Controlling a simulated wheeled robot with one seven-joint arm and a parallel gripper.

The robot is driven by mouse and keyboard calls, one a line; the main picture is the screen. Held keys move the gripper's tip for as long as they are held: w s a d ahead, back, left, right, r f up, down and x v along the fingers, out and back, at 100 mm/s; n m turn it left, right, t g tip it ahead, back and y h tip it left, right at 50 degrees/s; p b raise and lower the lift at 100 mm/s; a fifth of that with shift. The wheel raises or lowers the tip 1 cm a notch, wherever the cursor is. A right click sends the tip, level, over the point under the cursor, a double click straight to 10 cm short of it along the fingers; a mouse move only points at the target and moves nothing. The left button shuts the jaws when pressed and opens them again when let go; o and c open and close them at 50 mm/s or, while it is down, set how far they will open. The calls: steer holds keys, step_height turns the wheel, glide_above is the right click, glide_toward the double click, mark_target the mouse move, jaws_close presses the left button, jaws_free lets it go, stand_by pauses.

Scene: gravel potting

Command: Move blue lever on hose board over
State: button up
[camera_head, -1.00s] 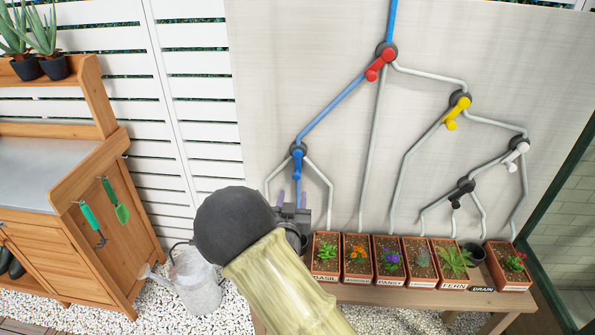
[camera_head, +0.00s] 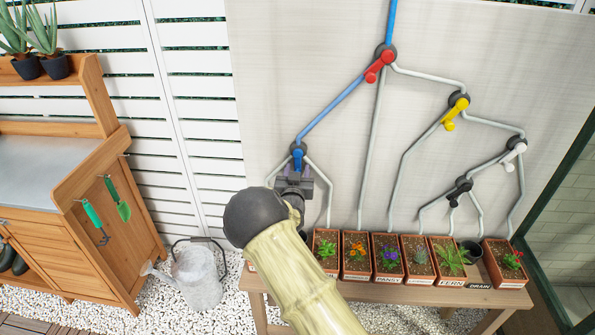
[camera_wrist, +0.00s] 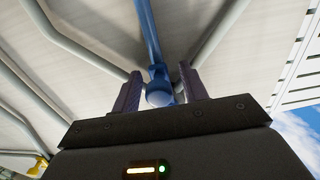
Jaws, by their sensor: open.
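The hose board (camera_head: 330,100) stands upright with grey and blue hoses on it. The blue lever (camera_head: 298,155) sits at its lower left junction, where a blue hose comes down from the upper right. My gripper (camera_head: 297,170) is just at the lever and covers its lower part in the head view. In the wrist view, the blue lever's round end (camera_wrist: 160,94) lies between my two open fingers (camera_wrist: 161,88), one on each side. A blue hose runs away behind it. I cannot tell whether either finger touches the lever.
Red (camera_head: 378,67), yellow (camera_head: 455,112) and white (camera_head: 513,153) levers and a black one (camera_head: 458,190) are to the right. Planted boxes (camera_head: 358,257) stand in a row on a wooden bench (camera_head: 400,292) below. A watering can (camera_head: 194,272) stands on gravel at left.

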steer(key=shift+c, duration=0.4)
jaws_close()
steer(key=shift+a+f+m+b, duration=0.1)
steer(key=shift+m+b, duration=0.2)
steer(key=shift+b, duration=0.55)
steer(key=a+m+b, duration=0.1)
steer(key=m+b, duration=0.3)
steer(key=a+m+b, duration=0.1)
steer(key=m+b, duration=0.1)
steer(key=b, duration=0.1)
steer(key=shift+a+r, duration=0.3)
steer(key=shift+r, duration=0.05)
steer(key=shift+a+r+m+b, duration=0.3)
steer(key=shift+r+m+b, duration=0.05)
steer(key=shift+m+b, duration=0.4)
